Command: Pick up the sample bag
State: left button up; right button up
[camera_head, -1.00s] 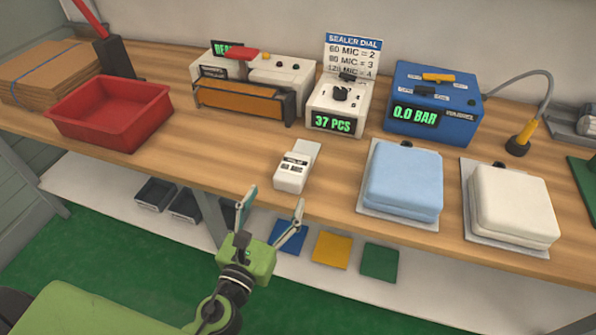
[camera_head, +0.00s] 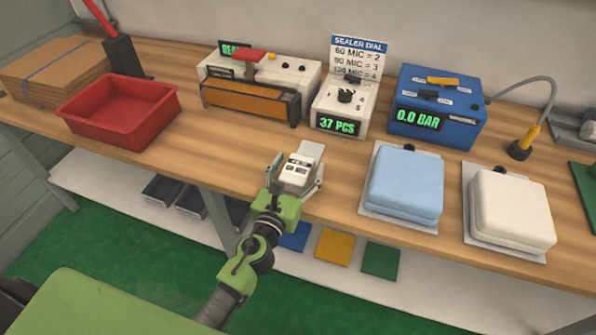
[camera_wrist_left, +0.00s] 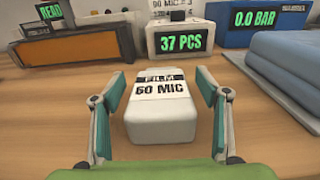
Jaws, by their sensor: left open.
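The sample bag (camera_head: 298,169) is a small white packet with a dark printed label, lying on the wooden bench near its front edge. In the left wrist view the bag (camera_wrist_left: 160,118) reads "FILM 60 MIC" and sits between the two fingers. My left gripper (camera_head: 293,184) is open around the bag, one finger on each side. In the left wrist view the gripper (camera_wrist_left: 158,125) shows a gap between each finger and the bag. My right gripper is in neither view.
Behind the bag stand a sealer (camera_head: 258,85) with an orange front, a white dial unit (camera_head: 343,100) reading "37 PCS" and a blue pressure unit (camera_head: 437,110). A blue mattress (camera_head: 405,185) and a white one (camera_head: 510,212) lie right. A red tray (camera_head: 118,122) stands left.

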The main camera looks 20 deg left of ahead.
pick_arm(q)
jog(key=c, duration=1.3)
jog(key=shift+o, duration=0.2)
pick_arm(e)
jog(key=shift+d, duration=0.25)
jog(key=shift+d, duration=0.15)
